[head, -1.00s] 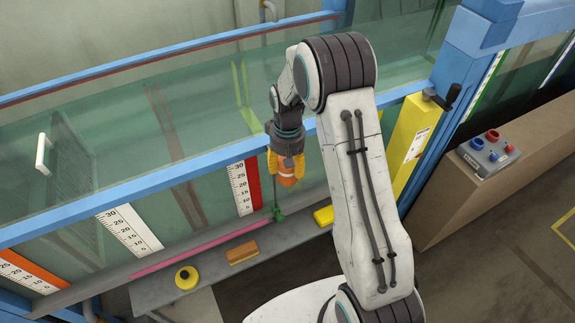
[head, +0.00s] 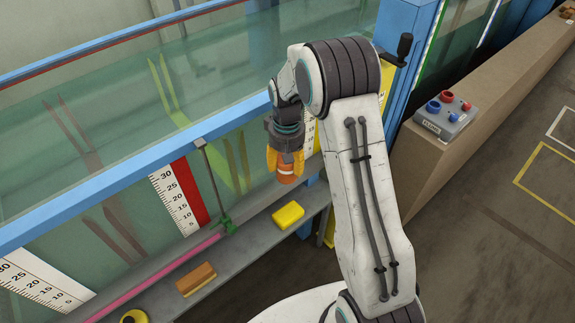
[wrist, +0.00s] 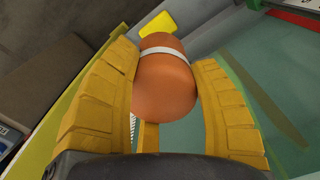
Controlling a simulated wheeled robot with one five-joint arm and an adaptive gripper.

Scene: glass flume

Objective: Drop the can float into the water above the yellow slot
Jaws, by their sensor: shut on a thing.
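The can float (head: 286,174) is orange with a white band. My gripper (head: 285,156), with yellow fingers, is shut on it and points down. In the wrist view the can float (wrist: 165,85) sits between both fingers. The yellow slot (head: 170,93) shows as yellow-green strips on the flume's glass walls, to the left of my gripper in the head view. The can float appears on the near side of the front glass, over the ledge, not over the water. The far side of the can float is hidden.
The flume's blue top rail (head: 130,180) runs between my side and the water (head: 110,120). A grey ledge (head: 245,243) below carries a yellow block (head: 288,215) and a brown block (head: 196,279). A control box (head: 446,116) stands at right on a brown bench.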

